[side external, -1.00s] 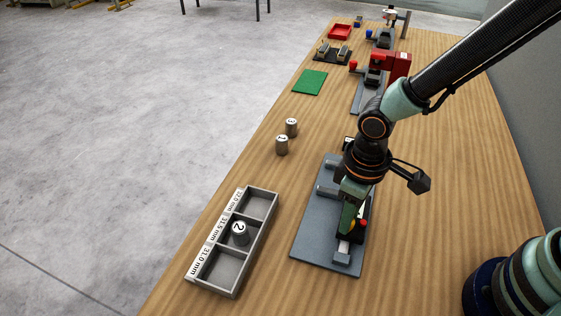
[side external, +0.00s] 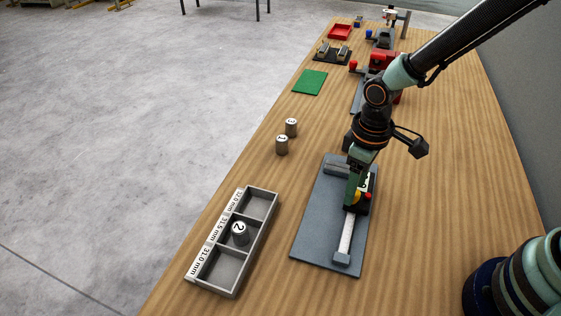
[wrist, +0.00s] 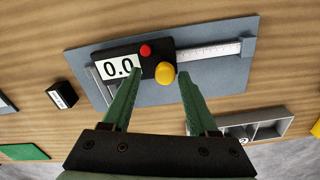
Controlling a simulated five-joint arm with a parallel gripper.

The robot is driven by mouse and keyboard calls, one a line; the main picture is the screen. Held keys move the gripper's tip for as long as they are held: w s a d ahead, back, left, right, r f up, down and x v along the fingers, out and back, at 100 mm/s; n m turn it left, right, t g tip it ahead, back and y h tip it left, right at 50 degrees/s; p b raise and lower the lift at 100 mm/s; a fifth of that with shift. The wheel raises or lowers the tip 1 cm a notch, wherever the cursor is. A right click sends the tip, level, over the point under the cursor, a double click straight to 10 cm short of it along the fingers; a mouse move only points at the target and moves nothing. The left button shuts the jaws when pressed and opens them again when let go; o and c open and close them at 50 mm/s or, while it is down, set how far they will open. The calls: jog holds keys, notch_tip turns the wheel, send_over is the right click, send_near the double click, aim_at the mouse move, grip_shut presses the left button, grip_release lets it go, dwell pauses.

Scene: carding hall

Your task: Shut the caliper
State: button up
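The caliper lies on a blue-grey plate (side external: 312,235). Its black slider (side external: 369,192) is at the far end of the pale scale bar (side external: 347,235), by the grey jaws. In the wrist view the display (wrist: 119,67) reads 0.0, with a red button (wrist: 145,50) and a yellow knob (wrist: 165,73) beside it. My gripper (wrist: 156,80) is over the slider, its green fingers apart. The yellow knob is between the fingertips, close to the right one; I cannot tell whether they touch. In the side view my gripper (side external: 354,190) partly hides the slider and jaws.
A grey three-part tray (side external: 211,288) holds cylinder 2 (side external: 240,233) in its middle compartment. Two more cylinders (side external: 282,145) (side external: 291,127) stand beyond it. A green mat (side external: 310,83) and a red device (side external: 381,62) are farther back. A small black box (wrist: 61,95) stands beside the plate.

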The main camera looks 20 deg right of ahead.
jog(key=shift+s, duration=0.1)
notch_tip(320, 180, up, 12)
dwell(0.7)
jog(key=s+d+r+m+t, duration=0.1)
jog(key=d+r+m+t, duration=0.1)
jog(key=d, duration=0.4)
jog(key=s+d+r+m+t, duration=0.2)
jog(key=d+r+m+t, duration=0.1)
jog(key=d+r, duration=0.3)
jog(key=shift+s+d+m+t, duration=0.3)
jog(key=shift+d+m, duration=0.2)
dwell(0.9)
